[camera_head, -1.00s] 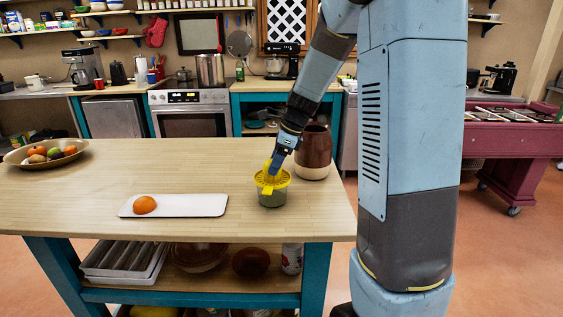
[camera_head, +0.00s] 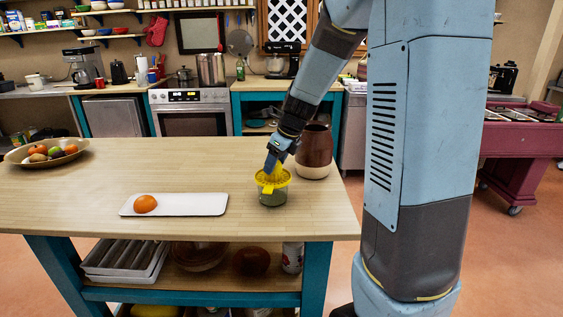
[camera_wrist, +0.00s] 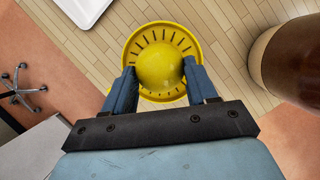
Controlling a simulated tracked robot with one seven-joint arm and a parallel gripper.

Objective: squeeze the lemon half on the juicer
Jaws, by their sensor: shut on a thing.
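The juicer (camera_head: 273,190) has a yellow slotted top over a greenish cup and stands on the wooden island near its front right. It also shows in the wrist view, where its yellow rim (camera_wrist: 132,52) surrounds the lemon half. The lemon half (camera_wrist: 160,65) is a smooth yellow dome over the middle of the juicer. My gripper (camera_wrist: 160,78) is shut on the lemon half, with a blue finger on either side. In the head view my gripper (camera_head: 273,163) points down at the juicer. The lemon's cut face and the juicer's cone are hidden.
A brown jar (camera_head: 313,152) stands close behind and right of the juicer. A white board (camera_head: 190,204) with an orange fruit (camera_head: 145,204) lies to the left. A fruit bowl (camera_head: 20,157) is at the island's far left. The island's middle is clear.

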